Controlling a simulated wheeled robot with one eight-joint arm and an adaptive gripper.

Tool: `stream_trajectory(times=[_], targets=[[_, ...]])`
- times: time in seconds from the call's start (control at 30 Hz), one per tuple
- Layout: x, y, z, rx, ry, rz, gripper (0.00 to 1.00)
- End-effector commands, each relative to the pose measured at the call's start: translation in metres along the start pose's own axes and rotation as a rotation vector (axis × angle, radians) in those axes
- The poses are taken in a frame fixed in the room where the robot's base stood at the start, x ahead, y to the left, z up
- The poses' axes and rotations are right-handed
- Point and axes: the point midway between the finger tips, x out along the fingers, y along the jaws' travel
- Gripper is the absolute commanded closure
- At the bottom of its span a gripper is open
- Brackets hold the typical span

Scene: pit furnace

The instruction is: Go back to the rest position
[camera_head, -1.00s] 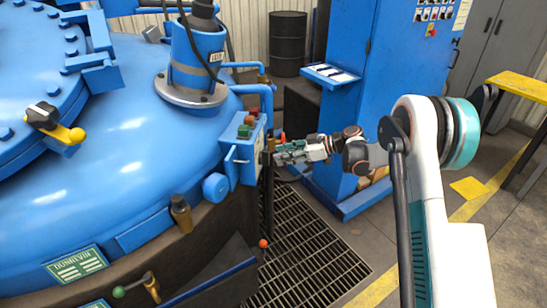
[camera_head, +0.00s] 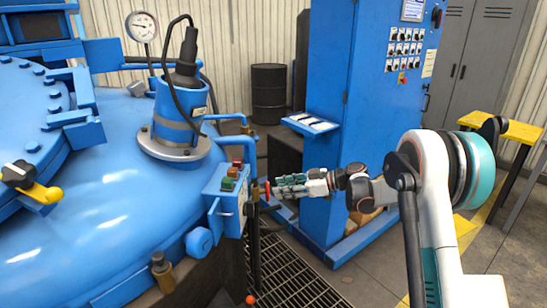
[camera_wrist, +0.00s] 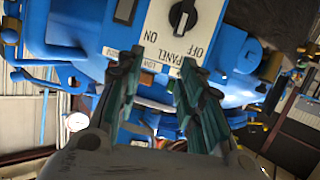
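My gripper (camera_head: 278,188) is at the end of my arm, which reaches in from the right in the head view. Its tips are close to the small blue control box (camera_head: 232,192) on the side of the furnace. In the wrist view the two teal fingers (camera_wrist: 156,100) stand apart with nothing between them. Beyond them is a light panel (camera_wrist: 175,35) with a black rotary switch (camera_wrist: 183,17), marked ON, OFF and PANEL. Whether the fingertips touch the panel is hard to tell.
The blue furnace lid (camera_head: 90,220) fills the left. A tall blue cabinet (camera_head: 350,130) stands behind my arm. A black drum (camera_head: 269,94) is at the back. A yellow-topped stand (camera_head: 508,131) is at the right. Floor grating (camera_head: 285,275) lies below my gripper.

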Motion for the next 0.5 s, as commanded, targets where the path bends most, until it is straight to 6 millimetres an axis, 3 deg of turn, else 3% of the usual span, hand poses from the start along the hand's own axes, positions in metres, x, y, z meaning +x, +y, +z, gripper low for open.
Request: stream_trajectory(times=[0.1, 0.3, 0.5], targets=[[-0.013, 0.014, -0.066, -0.066, 0.096, 0.138, 0.65], [-0.057, 0.036, -0.172, -0.150, 0.237, 0.432, 0.65], [-0.117, 0.042, -0.245, -0.162, 0.309, 0.729, 0.65]])
